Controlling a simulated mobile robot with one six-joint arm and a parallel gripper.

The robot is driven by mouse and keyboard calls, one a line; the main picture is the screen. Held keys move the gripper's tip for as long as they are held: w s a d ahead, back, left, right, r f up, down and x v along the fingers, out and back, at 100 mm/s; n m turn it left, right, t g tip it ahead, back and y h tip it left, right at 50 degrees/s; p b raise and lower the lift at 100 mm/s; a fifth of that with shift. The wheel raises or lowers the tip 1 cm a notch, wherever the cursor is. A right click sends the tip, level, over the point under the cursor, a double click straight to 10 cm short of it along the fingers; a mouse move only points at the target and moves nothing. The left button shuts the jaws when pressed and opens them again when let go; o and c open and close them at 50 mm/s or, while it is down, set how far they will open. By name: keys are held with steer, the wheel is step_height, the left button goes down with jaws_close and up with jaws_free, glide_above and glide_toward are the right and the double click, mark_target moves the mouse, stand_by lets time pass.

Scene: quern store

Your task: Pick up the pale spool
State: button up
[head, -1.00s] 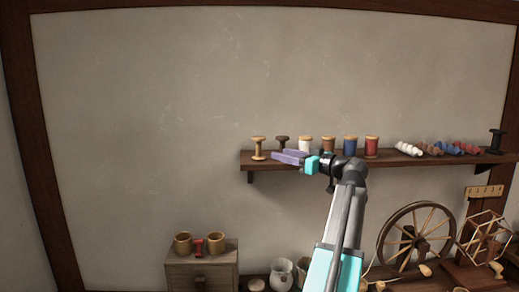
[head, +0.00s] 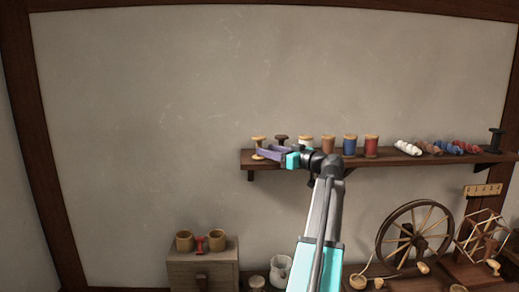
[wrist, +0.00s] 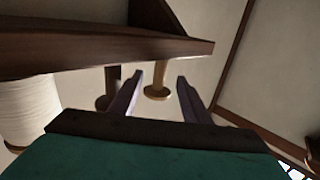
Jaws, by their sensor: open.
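The pale spool (head: 258,139) is bare wood and stands upright at the left end of the wall shelf. My gripper (head: 264,152) is open, with its purple fingers reaching left along the shelf to the spool and covering part of its middle in the head view. In the wrist view the pale spool (wrist: 157,92) shows between and just beyond the open fingertips (wrist: 160,77). Whether a finger touches it I cannot tell.
A dark spool (head: 282,140) stands just right of the pale one, then a white spool (head: 306,138) partly behind my gripper. Brown, blue and red spools follow along the shelf (head: 395,158). Below are a small cabinet (head: 203,268) and a spinning wheel (head: 415,235).

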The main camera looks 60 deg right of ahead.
mark_target(259, 137)
steer(key=shift+w+d+p, duration=0.25)
steer(key=shift+w+p, duration=0.25)
steer(key=shift+w, duration=0.85)
steer(key=shift+w+d+p, duration=0.2)
steer(key=shift+w+p, duration=0.25)
steer(key=shift+w, duration=0.85)
steer(key=c, duration=0.8)
steer(key=shift+r, duration=0.1)
steer(key=shift+r+b, duration=1.65)
steer(key=shift+r, duration=3.3)
